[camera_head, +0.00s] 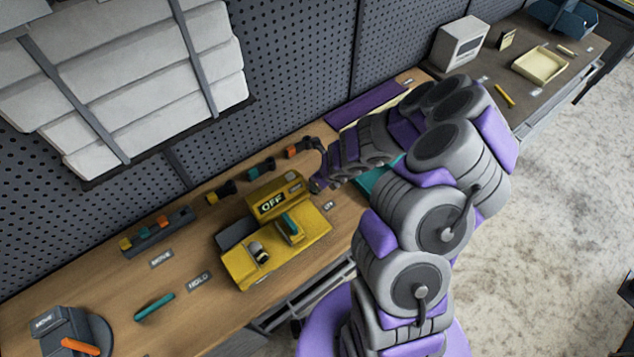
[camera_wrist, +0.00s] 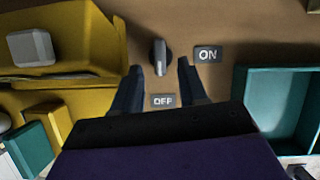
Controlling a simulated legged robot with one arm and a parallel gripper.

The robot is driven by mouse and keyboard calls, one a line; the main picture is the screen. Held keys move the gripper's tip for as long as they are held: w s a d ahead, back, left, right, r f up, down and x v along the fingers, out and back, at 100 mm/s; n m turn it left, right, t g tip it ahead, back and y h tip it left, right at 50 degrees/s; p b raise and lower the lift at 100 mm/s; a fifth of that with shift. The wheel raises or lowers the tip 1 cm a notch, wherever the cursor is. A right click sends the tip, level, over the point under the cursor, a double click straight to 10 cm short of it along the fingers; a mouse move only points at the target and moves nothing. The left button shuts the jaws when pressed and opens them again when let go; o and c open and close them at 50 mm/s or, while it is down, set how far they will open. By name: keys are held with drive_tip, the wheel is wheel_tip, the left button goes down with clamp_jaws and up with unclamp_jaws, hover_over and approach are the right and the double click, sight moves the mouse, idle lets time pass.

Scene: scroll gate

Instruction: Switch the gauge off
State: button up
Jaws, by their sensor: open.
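The yellow gauge unit (camera_head: 275,245) stands on the bench in the head view, and its raised panel (camera_head: 272,203) reads "OFF". In the wrist view, a dark knob with a pale pointer bar (camera_wrist: 161,58) sits on the wooden surface. The bar lies up-down in the picture, in line with the "OFF" label (camera_wrist: 162,101) below it. The "ON" label (camera_wrist: 208,54) is to its right. My gripper (camera_wrist: 160,68) is open, its two fingers on either side of the knob, apparently without touching. In the head view my gripper (camera_head: 318,181) is right of the yellow unit, and the knob cannot be made out.
A teal tray (camera_wrist: 275,72) is right of the knob in the wrist view, and the yellow body (camera_wrist: 95,45) is close on the left. In the head view, a rack (camera_head: 157,235) and a teal handle (camera_head: 154,307) lie left. A pegboard wall (camera_head: 300,70) rises behind.

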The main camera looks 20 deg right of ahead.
drive_tip(key=p+v, duration=0.4)
drive_tip(key=v, duration=0.8)
drive_tip(key=shift+s+d+r, duration=0.2)
drive_tip(key=shift+r, duration=0.1)
